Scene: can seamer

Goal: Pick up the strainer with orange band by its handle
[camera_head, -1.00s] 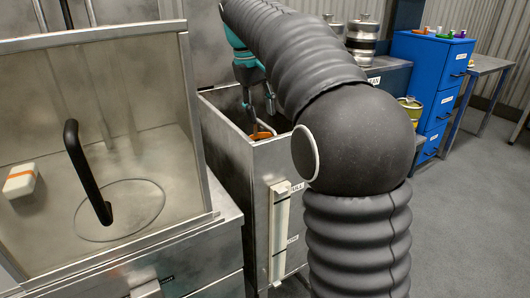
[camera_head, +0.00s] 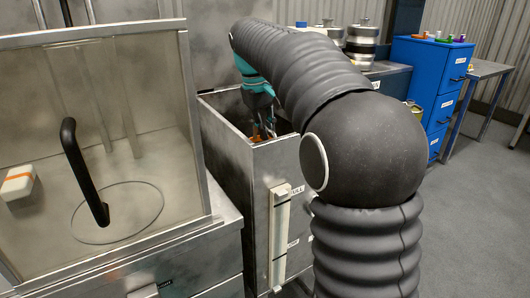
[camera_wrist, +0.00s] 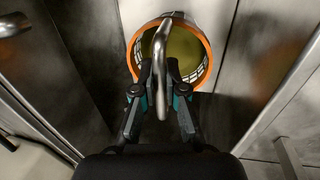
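The strainer with the orange band (camera_wrist: 207,54) is seen from above in the wrist view, its mesh wall and yellowish inside showing. Its grey metal handle (camera_wrist: 161,98) rises toward the camera and runs between my fingers. My gripper (camera_wrist: 160,66) is open, one finger on each side of the handle; whether either finger touches it I cannot tell. In the head view my gripper (camera_head: 264,133) reaches down into the open metal bin (camera_head: 230,139). Only a bit of orange shows there, the rest of the strainer hidden by the bin wall and my fingers.
The bin's walls stand close around my gripper. A metal cabinet with a clear panel and black handle (camera_head: 81,170) is at the left. Metal kegs (camera_head: 364,42) and a blue drawer cabinet (camera_head: 424,77) stand behind my arm. The floor at the right is clear.

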